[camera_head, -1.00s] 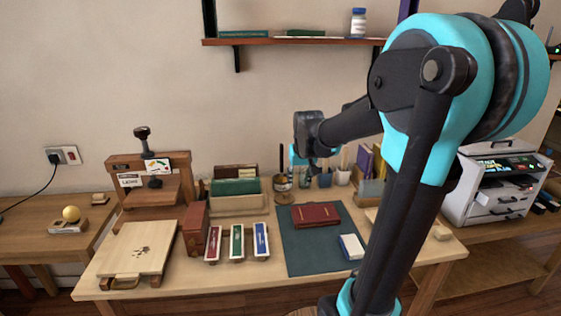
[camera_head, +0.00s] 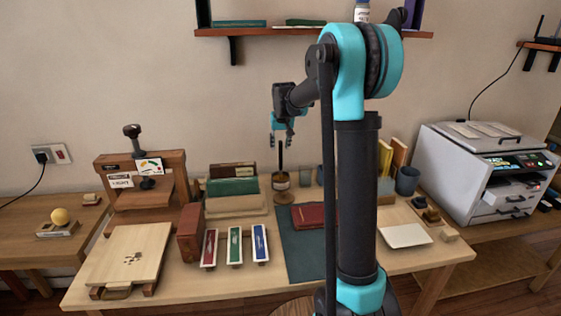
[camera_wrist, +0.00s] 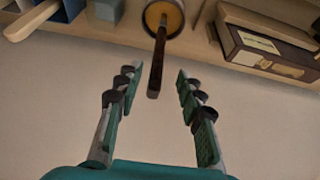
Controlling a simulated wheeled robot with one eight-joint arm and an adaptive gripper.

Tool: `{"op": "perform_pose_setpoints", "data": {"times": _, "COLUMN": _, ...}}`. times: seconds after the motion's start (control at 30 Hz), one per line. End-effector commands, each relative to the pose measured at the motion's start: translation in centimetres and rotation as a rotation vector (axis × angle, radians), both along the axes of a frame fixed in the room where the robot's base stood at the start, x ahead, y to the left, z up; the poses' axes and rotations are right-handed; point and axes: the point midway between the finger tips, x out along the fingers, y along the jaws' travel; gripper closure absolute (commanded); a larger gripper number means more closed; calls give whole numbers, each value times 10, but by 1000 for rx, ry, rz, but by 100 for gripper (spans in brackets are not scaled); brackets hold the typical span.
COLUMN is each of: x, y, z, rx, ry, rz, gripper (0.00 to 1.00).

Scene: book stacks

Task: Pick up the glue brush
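The glue brush (camera_head: 281,154) stands upright, its dark handle rising from a small round pot (camera_head: 280,186) on the workbench. In the wrist view the handle (camera_wrist: 157,62) points towards the camera out of the pot (camera_wrist: 174,20), which holds something yellowish. My gripper (camera_head: 284,138) is just above the handle in the head view. In the wrist view my gripper (camera_wrist: 159,78) is open, with one finger on each side of the handle's end and visible gaps on both sides. The brush's lower end is hidden in the pot.
Several cups stand right of the pot, including a dark one (camera_head: 407,180). Green and brown boxes (camera_head: 233,186) stand left of it. A dark mat (camera_head: 300,255) with a red book (camera_head: 309,216) lies in front. A wall shelf (camera_head: 260,31) is above.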

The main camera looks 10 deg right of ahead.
Motion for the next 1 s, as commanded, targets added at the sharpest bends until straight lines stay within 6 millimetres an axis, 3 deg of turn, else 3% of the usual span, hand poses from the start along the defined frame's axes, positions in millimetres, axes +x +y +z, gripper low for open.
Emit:
{"op": "perform_pose_setpoints", "data": {"times": 0.13, "x": 10, "y": 0, "z": -23, "rx": 0, "ry": 0, "rz": 0, "gripper": 62}}
{"op": "perform_pose_setpoints", "data": {"times": 0.47, "x": 17, "y": -1, "z": -40, "rx": 0, "ry": 0, "rz": -1, "gripper": 62}}
{"op": "perform_pose_setpoints", "data": {"times": 0.8, "x": 36, "y": -4, "z": -79, "rx": 0, "ry": 0, "rz": -1, "gripper": 62}}
{"op": "perform_pose_setpoints", "data": {"times": 1.0, "x": 36, "y": -4, "z": -81, "rx": 0, "ry": 0, "rz": 0, "gripper": 62}}
